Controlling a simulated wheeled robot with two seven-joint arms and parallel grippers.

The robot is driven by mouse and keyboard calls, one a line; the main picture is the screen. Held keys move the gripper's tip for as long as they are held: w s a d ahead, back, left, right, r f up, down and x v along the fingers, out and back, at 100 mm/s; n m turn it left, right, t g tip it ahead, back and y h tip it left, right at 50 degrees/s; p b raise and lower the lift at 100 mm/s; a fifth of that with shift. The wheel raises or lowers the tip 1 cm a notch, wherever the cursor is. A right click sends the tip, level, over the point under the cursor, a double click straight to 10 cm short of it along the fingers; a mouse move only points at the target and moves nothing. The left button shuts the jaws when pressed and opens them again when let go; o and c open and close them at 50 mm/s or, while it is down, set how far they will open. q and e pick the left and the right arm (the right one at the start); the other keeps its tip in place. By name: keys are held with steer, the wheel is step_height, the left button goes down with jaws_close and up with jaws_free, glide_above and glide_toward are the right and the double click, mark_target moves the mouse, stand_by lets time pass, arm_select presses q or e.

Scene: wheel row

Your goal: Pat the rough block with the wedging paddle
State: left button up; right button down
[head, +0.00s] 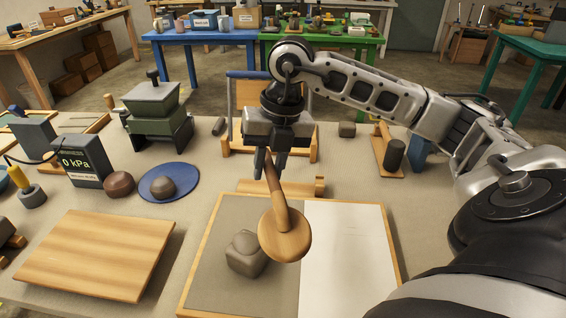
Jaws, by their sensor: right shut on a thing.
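The rough block (247,254) is a lumpy grey-brown piece of clay. It rests on the grey left half of a wood-framed board (213,268). My right gripper (270,172) is shut on the handle of the wooden wedging paddle (285,236) and points down above the board's back edge. The paddle's round head hangs in front of the gripper, just right of the block in the picture. It overlaps the block's right edge in view; I cannot tell whether they touch. My left gripper is not in view.
A bare wooden board (98,254) lies at the left. The board's white right half (348,245) is clear.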

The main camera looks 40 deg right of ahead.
arm_select(q)
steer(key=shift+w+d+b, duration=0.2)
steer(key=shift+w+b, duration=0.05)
steer(key=shift+b, duration=0.3)
arm_select(e)
steer(key=d+m, duration=0.1)
steer(key=m, duration=0.2)
steer(key=d+m+h, duration=0.1)
steer(key=m, duration=0.2)
steer(key=d+m+t, duration=0.1)
steer(key=m, duration=0.2)
steer(key=shift+s+d+r+m, duration=0.1)
steer(key=shift+r+m, duration=0.2)
steer(key=shift+m, duration=0.1)
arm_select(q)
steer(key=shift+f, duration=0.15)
